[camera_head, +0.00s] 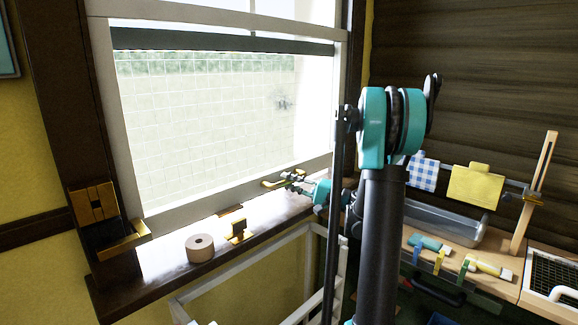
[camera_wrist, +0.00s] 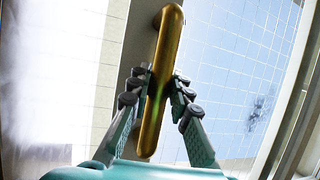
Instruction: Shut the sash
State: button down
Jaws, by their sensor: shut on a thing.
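The window sash has a pale frame, and its bottom rail (camera_head: 205,203) runs just above the dark sill in the head view. I cannot tell whether a gap remains between rail and sill. A brass bar handle (camera_head: 271,183) is on the right part of that rail. My gripper (camera_head: 291,180) is at the handle. In the wrist view the handle (camera_wrist: 167,48) stands lengthwise between the fingers of my gripper (camera_wrist: 158,90), which are shut on it from both sides. The sash rail (camera_wrist: 143,40) shows behind it.
A brass fitting (camera_head: 94,202) is on the left jamb. A pale rack (camera_head: 262,262) stands below the sill.

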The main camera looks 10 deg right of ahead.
jog(key=shift+f, duration=1.25)
jog(key=c, duration=1.4)
grip_release()
jog(key=shift+o, duration=0.2)
jog(key=shift+d, duration=0.1)
jog(key=v, duration=1.2)
